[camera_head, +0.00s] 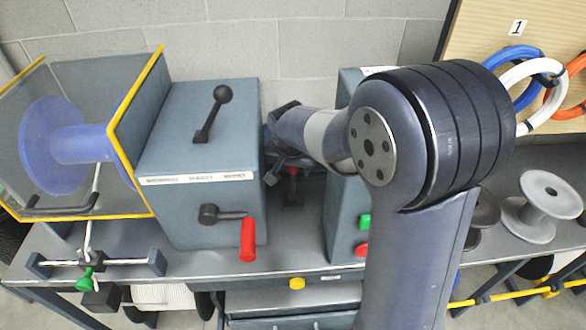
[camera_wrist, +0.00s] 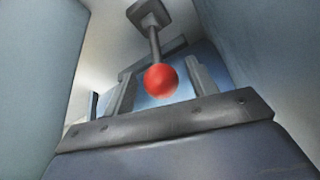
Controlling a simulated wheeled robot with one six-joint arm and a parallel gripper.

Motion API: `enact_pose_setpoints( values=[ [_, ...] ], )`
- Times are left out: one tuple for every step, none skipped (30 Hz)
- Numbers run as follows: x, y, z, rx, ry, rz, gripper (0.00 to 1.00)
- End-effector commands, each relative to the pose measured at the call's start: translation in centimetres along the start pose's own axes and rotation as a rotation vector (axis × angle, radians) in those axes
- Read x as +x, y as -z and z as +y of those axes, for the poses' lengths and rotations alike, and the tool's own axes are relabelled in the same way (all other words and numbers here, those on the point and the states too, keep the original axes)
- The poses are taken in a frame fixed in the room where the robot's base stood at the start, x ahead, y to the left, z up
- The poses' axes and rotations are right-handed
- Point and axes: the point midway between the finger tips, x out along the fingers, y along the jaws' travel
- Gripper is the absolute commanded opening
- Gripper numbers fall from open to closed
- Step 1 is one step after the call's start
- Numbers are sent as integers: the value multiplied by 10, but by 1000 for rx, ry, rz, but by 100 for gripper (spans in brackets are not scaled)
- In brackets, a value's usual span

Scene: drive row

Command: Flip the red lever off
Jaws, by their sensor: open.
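The red lever has a red ball knob (camera_wrist: 161,80) on a dark rod that runs up to a grey mount (camera_wrist: 149,13) in the wrist view. My gripper (camera_wrist: 160,72) is open, with one finger on each side of the ball. Gaps show between the ball and both fingers, and the fingers are not shut on it. In the head view, a small red spot, likely the knob (camera_head: 292,171), shows in the gap between two grey-blue boxes. My gripper (camera_head: 278,165) reaches into that gap there, mostly hidden by my arm.
The left box (camera_head: 205,130) carries a black-knobbed lever (camera_head: 213,115) and a crank with a red handle (camera_head: 248,240). The right box (camera_head: 345,215) has green and red buttons. Both box walls stand close to my gripper. A yellow-edged guard (camera_head: 125,155) and grey spool (camera_head: 540,205) flank them.

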Motion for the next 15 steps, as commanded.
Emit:
enact_pose_setpoints(
  values=[
    [8,0,0,0,-2,-2,55],
    [11,0,0,0,-2,-2,55],
    [15,0,0,0,-2,-1,55],
    [18,0,0,0,-1,-1,55],
    [20,0,0,0,-1,-1,55],
    [22,0,0,0,-1,-1,55],
    [24,0,0,0,-1,-1,55],
    [25,0,0,0,0,0,55],
    [26,0,0,0,0,0,55],
    [26,0,0,0,0,0,55],
    [27,0,0,1,1,0,55],
    [27,0,0,1,1,1,55],
    [27,0,0,1,1,1,55],
    [27,0,0,1,1,1,55],
    [27,0,0,0,1,1,55]
  ],
)
